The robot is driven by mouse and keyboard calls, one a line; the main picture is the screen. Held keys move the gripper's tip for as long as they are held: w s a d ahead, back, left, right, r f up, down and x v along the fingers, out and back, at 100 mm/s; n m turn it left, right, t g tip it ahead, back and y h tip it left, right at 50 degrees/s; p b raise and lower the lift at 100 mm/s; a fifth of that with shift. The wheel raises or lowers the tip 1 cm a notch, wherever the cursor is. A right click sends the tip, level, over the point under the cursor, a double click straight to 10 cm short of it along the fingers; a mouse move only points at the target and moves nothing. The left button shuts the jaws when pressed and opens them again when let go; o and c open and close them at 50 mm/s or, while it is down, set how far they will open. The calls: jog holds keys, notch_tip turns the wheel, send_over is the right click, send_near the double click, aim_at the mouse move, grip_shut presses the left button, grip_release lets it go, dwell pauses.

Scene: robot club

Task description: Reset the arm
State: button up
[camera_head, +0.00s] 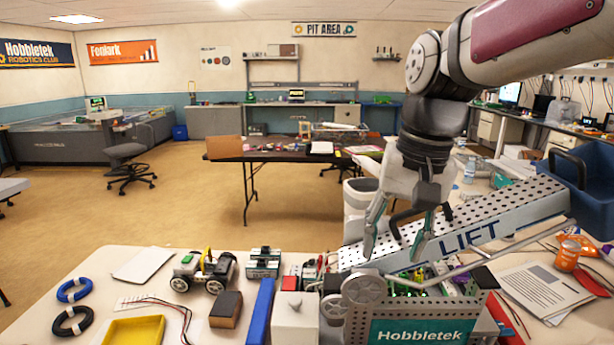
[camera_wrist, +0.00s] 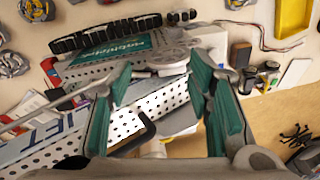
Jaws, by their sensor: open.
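My gripper (camera_head: 398,238) is open and hangs down over the near table at the right of the head view. A perforated grey beam marked LIFT (camera_head: 520,215) lies slanted behind and beside the fingers. In the wrist view my gripper (camera_wrist: 168,95) shows its teal pads spread, with the perforated beam (camera_wrist: 140,112) below them. I cannot tell whether a finger touches the beam.
The teal Hobbletek box (camera_head: 420,333) stands under the gripper. A wheeled toy car (camera_head: 203,270), blue ring (camera_head: 73,290) and yellow tray (camera_head: 135,331) lie on the table's left. A blue crate (camera_head: 590,195) is at the right. Open floor (camera_head: 130,215) lies beyond the table.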

jog(key=s+d+f+n+t, duration=0.1)
jog(key=s+d+f, duration=0.1)
jog(key=s, duration=0.6)
jog(key=s+d+f+n+t+h, duration=0.1)
jog(key=s+d+f+t, duration=0.1)
jog(key=s+d, duration=0.3)
jog(key=shift+s+f, duration=0.4)
jog(key=shift+s, duration=1.25)
